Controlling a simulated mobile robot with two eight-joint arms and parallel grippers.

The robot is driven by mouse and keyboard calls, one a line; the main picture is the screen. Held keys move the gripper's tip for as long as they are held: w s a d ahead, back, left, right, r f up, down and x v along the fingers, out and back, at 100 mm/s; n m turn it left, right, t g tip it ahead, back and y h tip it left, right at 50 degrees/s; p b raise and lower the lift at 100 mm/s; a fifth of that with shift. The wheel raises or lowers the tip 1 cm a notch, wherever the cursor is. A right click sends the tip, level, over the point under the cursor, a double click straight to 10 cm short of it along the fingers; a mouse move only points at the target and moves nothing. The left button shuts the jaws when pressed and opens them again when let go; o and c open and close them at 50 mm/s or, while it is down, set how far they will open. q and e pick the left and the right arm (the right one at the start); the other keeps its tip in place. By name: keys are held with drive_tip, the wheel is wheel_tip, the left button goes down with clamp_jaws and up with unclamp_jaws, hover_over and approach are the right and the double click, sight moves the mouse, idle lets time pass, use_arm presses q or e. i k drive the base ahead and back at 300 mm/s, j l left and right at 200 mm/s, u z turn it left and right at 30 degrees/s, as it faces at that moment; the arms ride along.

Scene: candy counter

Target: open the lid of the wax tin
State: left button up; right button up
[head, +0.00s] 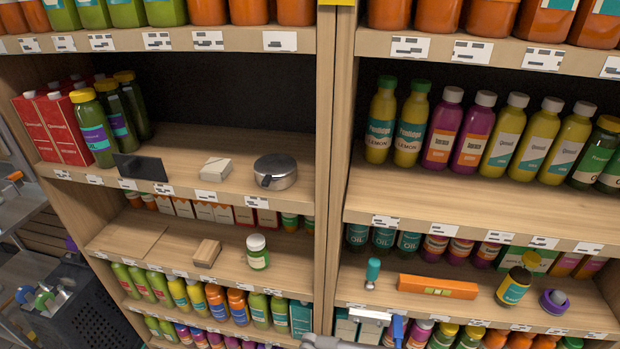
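A round silver metal tin (275,172), which I take to be the wax tin, sits upright near the front edge of the left bay's middle shelf. A grey and blue part (370,317), probably of my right gripper, shows at the bottom edge, low and to the right of the tin. Its fingers cannot be made out. My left gripper is not in view.
A pale block (215,169) and a dark panel (140,167) stand left of the tin. Red cartons and green bottles fill the shelf's left end. A wooden upright (327,170) divides the bays. The shelf above overhangs; the space behind the tin is clear.

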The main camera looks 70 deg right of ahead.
sight(275, 165)
drive_tip(key=z, duration=2.05)
drive_tip(key=i+j, duration=0.15)
drive_tip(key=j+u, duration=0.05)
drive_tip(key=j, duration=0.05)
